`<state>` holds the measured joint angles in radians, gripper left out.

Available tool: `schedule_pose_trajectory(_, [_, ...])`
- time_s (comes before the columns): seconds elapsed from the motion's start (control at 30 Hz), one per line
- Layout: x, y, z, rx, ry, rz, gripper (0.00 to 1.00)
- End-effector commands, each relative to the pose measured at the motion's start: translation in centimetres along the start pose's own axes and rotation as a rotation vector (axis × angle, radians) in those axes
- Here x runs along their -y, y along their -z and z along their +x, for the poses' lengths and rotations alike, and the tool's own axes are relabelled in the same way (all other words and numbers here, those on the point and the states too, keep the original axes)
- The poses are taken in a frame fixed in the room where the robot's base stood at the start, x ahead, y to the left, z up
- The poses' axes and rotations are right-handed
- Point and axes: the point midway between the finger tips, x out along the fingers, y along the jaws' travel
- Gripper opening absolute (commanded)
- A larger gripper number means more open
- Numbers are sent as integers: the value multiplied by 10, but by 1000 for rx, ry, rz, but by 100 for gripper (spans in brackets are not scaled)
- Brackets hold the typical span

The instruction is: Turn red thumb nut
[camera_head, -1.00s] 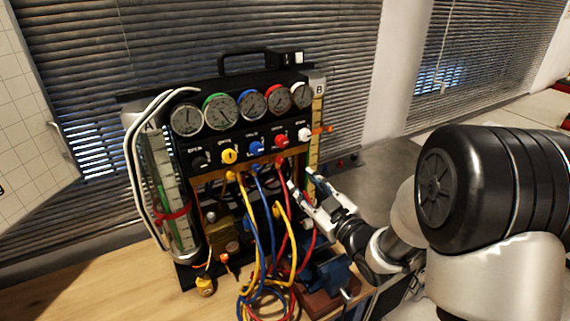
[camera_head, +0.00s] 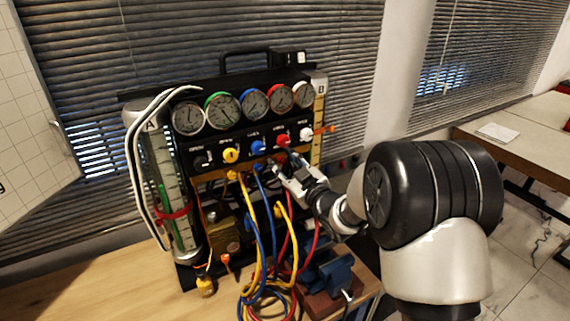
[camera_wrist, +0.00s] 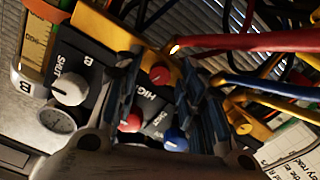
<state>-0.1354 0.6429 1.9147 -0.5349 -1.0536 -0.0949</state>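The gauge panel's red knob (camera_head: 283,141) is in the upper row of knobs in the head view; a red knob (camera_wrist: 131,122) also shows low between the fingers in the wrist view. A smaller round red piece (camera_wrist: 160,77) sits further up between the fingers, near the yellow rail. I cannot tell for sure which red piece is the thumb nut. My gripper (camera_head: 286,169) is just below the red knob, in front of the rail. In the wrist view my gripper (camera_wrist: 160,88) is open, its fingers either side of the small red piece, with no clear contact.
A white knob (camera_wrist: 70,85) and a blue knob (camera_wrist: 175,139) flank the red knob. A red hose (camera_wrist: 255,41) and blue and yellow hoses run close beside the fingers. A blue vise (camera_head: 335,272) stands below on the bench. Free bench (camera_head: 120,285) lies at left.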

Motion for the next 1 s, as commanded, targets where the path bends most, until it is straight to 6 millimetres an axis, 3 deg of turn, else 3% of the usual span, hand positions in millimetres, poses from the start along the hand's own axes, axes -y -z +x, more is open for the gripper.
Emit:
schedule_pose_trajectory(0.53, [0, 0, 0, 0, 0, 0, 0])
schedule_pose_trajectory(1.0, [0, 0, 0, -2, -1, 49, 0])
